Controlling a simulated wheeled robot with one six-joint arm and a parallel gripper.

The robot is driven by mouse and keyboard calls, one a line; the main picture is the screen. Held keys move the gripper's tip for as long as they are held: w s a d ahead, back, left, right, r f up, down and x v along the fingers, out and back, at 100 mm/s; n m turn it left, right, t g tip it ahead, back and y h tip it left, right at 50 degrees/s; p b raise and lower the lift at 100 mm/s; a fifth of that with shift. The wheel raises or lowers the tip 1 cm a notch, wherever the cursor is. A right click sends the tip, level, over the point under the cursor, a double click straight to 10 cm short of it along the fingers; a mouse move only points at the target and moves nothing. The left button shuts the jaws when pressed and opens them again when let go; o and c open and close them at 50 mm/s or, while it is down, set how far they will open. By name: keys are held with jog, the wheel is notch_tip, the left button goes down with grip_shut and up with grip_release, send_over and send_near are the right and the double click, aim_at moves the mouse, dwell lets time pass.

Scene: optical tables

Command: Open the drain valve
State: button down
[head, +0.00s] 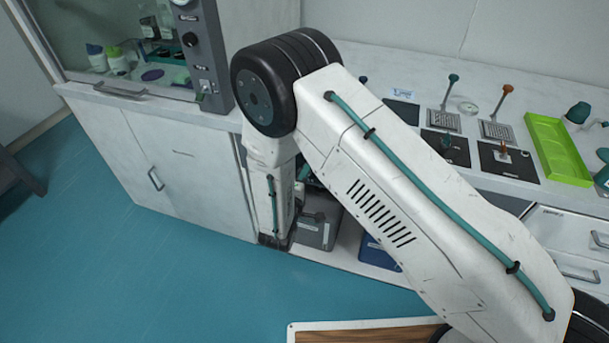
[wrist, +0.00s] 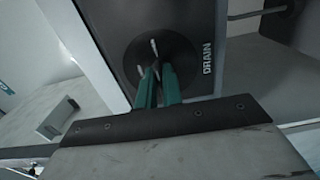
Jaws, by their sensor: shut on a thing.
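In the wrist view, the drain valve (wrist: 160,52) is a round black disc with a pale metal handle on a dark panel. White lettering beside it reads DRAIN (wrist: 207,58). My gripper (wrist: 158,72) has teal fingers pointing at the disc. The fingers are close together and shut on the valve's handle, whose pale end (wrist: 153,45) shows beyond the tips. The fingers hide part of the handle, so its exact angle is hard to tell. In the head view my arm covers the valve, and I cannot make out the gripper clearly.
In the head view, a grey container (head: 316,232) and a blue one (head: 378,252) sit in the open bay under the counter. A green tray (head: 556,148) and several small instruments stand on the counter.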

jog(key=c, duration=1.6)
grip_release()
jog(key=shift+o, duration=0.2)
jog(key=v, duration=0.7)
jog(key=shift+s+a, duration=0.2)
jog(key=shift+s, duration=0.15)
